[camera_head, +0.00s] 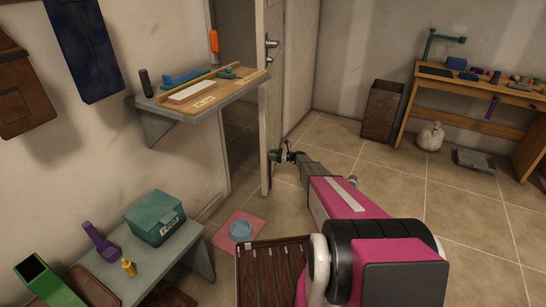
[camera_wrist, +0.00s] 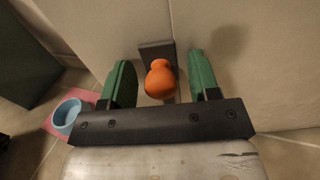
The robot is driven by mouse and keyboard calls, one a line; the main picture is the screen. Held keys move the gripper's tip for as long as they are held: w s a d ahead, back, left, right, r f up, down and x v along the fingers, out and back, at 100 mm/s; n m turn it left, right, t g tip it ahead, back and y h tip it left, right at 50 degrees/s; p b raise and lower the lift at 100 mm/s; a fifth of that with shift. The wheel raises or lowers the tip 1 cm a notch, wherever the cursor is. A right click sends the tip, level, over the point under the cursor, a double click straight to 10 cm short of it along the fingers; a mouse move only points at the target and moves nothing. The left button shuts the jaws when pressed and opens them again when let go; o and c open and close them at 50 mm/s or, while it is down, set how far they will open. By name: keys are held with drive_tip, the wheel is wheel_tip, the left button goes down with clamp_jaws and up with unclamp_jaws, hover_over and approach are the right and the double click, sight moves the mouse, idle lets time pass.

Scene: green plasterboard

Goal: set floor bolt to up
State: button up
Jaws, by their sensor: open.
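The floor bolt shows in the wrist view as an orange knob (camera_wrist: 160,79) on a dark plate (camera_wrist: 156,50), fixed to a pale door face. My gripper (camera_wrist: 163,82) is open, with one green finger on each side of the knob and a gap on both sides. In the head view my gripper (camera_head: 285,155) is at the lower part of the open door (camera_head: 268,90), near its edge. The knob cannot be made out in the head view.
A blue bowl (camera_head: 241,231) stands on a pink mat (camera_head: 222,238) on the floor left of my arm. A grey bench (camera_head: 185,255) with a teal box (camera_head: 154,216) is at left. A wall shelf (camera_head: 205,108) holds tools. The tiled floor at right is mostly clear.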

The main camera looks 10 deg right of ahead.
clamp_jaws()
drive_tip(key=shift+r, duration=2.8)
unclamp_jaws()
drive_tip(key=v, duration=1.1)
drive_tip(key=shift+a, duration=0.1)
drive_tip(key=shift+s, duration=0.1)
